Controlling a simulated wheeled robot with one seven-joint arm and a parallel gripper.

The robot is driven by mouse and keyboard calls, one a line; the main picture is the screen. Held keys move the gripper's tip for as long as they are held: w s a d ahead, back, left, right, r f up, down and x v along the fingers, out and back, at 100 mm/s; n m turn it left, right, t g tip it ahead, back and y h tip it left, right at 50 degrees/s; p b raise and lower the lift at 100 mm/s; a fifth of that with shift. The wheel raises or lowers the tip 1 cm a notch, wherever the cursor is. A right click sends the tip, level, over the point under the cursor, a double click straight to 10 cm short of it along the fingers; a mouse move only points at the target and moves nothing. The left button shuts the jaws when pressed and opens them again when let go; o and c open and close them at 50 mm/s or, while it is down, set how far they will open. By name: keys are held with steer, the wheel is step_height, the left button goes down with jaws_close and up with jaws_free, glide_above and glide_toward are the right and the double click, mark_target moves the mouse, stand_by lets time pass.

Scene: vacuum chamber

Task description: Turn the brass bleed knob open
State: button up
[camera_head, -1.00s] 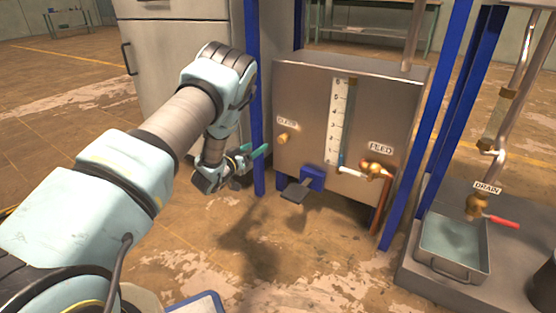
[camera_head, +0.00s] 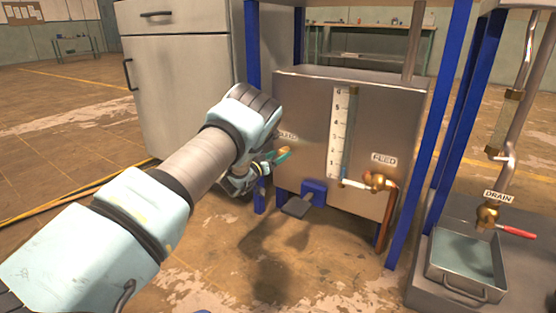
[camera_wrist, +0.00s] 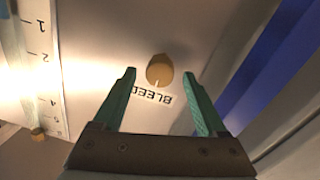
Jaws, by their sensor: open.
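The brass bleed knob (camera_wrist: 159,71) is a round yellow knob on the steel tank's front, with a pale pointer line on it, beside the upside-down BLEED label (camera_wrist: 153,95) in the wrist view. My gripper (camera_wrist: 160,75) has its two green fingers apart, one on each side of the knob in the picture. I cannot tell how far the tips are from the panel, and no contact shows. In the head view my gripper (camera_head: 284,154) is at the left part of the tank (camera_head: 385,110), and the arm and fingers cover most of the knob and label.
A level scale (camera_head: 339,130) and a FEED valve (camera_head: 375,182) are to the right on the tank. A blue bracket with a dark pedal (camera_head: 297,206) is below. Blue posts (camera_head: 255,60) flank the tank. A DRAIN valve (camera_head: 488,215) stands over a metal tray (camera_head: 450,270).

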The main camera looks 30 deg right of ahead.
jaws_close()
stand_by(0.7)
